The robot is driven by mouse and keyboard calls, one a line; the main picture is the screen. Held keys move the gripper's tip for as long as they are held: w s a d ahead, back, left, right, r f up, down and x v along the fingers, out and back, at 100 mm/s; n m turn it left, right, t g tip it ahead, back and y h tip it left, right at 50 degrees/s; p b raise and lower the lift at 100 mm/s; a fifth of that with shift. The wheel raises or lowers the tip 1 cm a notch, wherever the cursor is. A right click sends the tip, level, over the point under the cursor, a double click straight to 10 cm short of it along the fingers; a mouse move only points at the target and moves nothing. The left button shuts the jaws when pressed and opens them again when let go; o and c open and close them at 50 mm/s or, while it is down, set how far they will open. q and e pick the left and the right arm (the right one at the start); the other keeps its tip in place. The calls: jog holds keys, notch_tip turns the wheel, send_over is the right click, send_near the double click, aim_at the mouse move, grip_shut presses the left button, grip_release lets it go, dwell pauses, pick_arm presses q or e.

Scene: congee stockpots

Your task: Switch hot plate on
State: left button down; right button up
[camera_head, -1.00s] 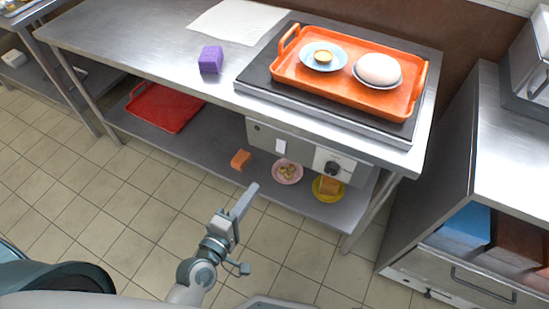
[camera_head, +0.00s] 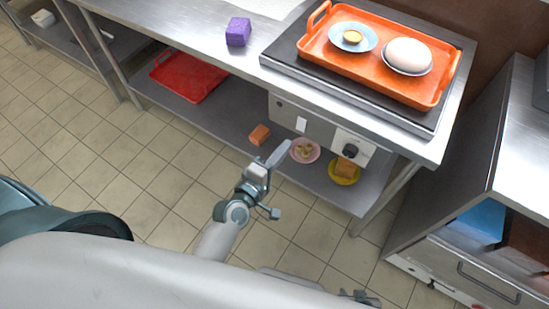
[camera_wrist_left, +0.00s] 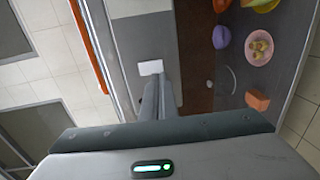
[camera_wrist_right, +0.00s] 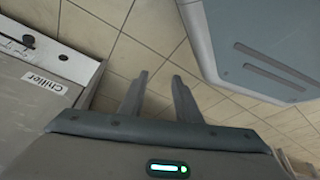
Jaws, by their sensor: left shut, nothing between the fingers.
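The hot plate (camera_head: 276,50) is a black slab on the steel table, with an orange tray on it. Its grey front panel (camera_head: 318,128) holds a small white square (camera_head: 301,124) and a black knob (camera_head: 351,150) on a white plate. My left gripper (camera_head: 286,145) is shut and empty, below and left of the knob in the head view. In the left wrist view its fingers (camera_wrist_left: 157,88) point at the panel near the white square (camera_wrist_left: 151,67); the knob is not visible there. My right gripper (camera_wrist_right: 160,76) is open and empty above the floor, low in the head view (camera_head: 359,298).
The orange tray (camera_head: 318,40) carries a plate and a bowl. On the shelf below are an orange block (camera_head: 259,135), a pink plate (camera_head: 305,151), a yellow plate (camera_head: 343,175) and a red tray (camera_head: 188,82). A chiller (camera_wrist_right: 45,90) stands to the right.

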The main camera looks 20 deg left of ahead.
aim_at(300, 130)
pick_arm(q)
jog(key=x, duration=0.5)
jog(key=shift+w+d, duration=0.1)
jog(key=shift+w, duration=0.2)
jog(key=shift+w+f, duration=0.1)
jog(key=shift+w, duration=0.1)
pick_arm(e)
jog(key=shift+w+a, duration=0.35)
jog(key=shift+a, duration=0.15)
jog(key=shift+d, duration=0.2)
pick_arm(q)
jog(key=shift+w+d+p, duration=0.1)
jog(key=shift+w+p, duration=0.1)
jog(key=shift+p, duration=0.1)
pick_arm(e)
jog(key=shift+w+d+r+t, duration=0.15)
jog(key=shift+d+r+t, duration=0.05)
jog(key=shift+d+t, duration=0.1)
pick_arm(q)
jog(key=shift+f, duration=0.1)
pick_arm(e)
jog(key=shift+a, duration=0.1)
